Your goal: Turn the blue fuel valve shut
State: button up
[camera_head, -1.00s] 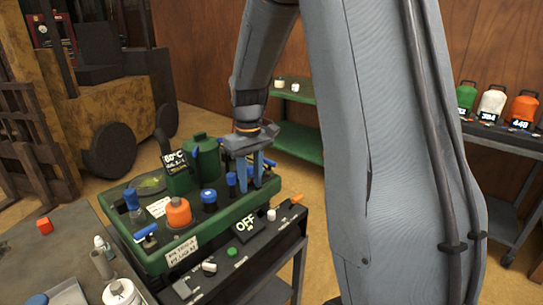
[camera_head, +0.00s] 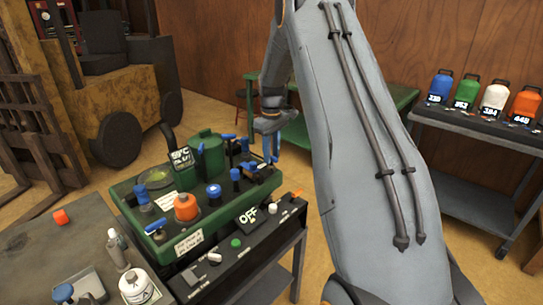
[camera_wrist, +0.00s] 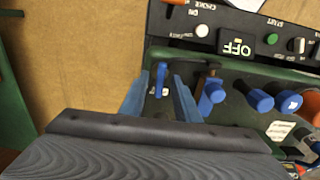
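A small upright blue lever (camera_wrist: 160,78) shows in the wrist view, near the end of the green machine tray (camera_wrist: 240,72). My gripper (camera_wrist: 158,88) is open, its two blue fingers on either side of the lever in that picture. I cannot tell how deep the fingers reach or whether they touch it. A blue handle with a brown fitting (camera_wrist: 212,90) stands just right of the fingers. In the head view my gripper (camera_head: 272,148) is over the right end of the green tray (camera_head: 178,246). Which blue part is the fuel valve is not labelled legibly.
Blue caps (camera_wrist: 288,102) and an orange-capped part (camera_head: 186,207) stand close by on the machine. A black control panel (camera_head: 250,217) reading OFF runs along its front. A grey table (camera_head: 80,240) with bottles is at left. A green shelf (camera_head: 350,105) stands behind.

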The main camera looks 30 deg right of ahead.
jog(key=shift+f, duration=0.85)
grip_shut()
